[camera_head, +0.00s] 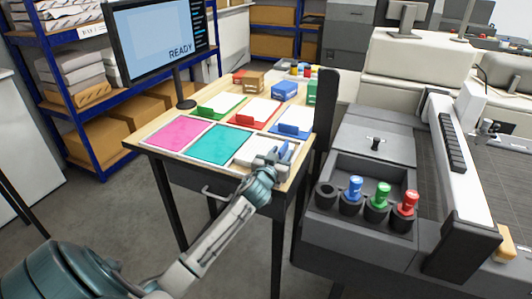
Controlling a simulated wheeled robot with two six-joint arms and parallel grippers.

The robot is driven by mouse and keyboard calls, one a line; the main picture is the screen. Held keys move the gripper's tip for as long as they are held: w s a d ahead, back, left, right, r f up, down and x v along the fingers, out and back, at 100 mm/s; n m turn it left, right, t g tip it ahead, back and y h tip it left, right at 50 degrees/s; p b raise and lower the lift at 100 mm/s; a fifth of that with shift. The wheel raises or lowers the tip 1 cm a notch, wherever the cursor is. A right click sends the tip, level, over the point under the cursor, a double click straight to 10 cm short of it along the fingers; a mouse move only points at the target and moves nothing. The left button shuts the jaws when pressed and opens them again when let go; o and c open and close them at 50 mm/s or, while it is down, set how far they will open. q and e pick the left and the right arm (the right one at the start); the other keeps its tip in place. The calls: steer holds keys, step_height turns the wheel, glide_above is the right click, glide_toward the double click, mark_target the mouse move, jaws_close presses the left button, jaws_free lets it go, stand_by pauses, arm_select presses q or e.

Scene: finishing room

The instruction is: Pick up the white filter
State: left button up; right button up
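A flat white sheet (247,151), which looks like the white filter, lies at the front right of the wooden table. It is in a row with a pink sheet (177,133) and a teal sheet (216,145). My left gripper (277,152) is over the right part of the white sheet and hides some of it. Whether its fingers touch the sheet is too small to tell. A small blue patch shows at the gripper, and I cannot tell what it is. My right gripper is not in view.
Behind the sheets lie white papers with green (205,113), red (243,120) and blue (290,129) holders. A monitor (155,45) stands at the back left. A grey machine with blue (353,188), green (379,195) and red (406,203) bottles stands right of the table.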

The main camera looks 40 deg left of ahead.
arm_select(q)
steer(key=shift+d+r, duration=0.1)
jaws_close()
steer(key=shift+s, duration=0.1)
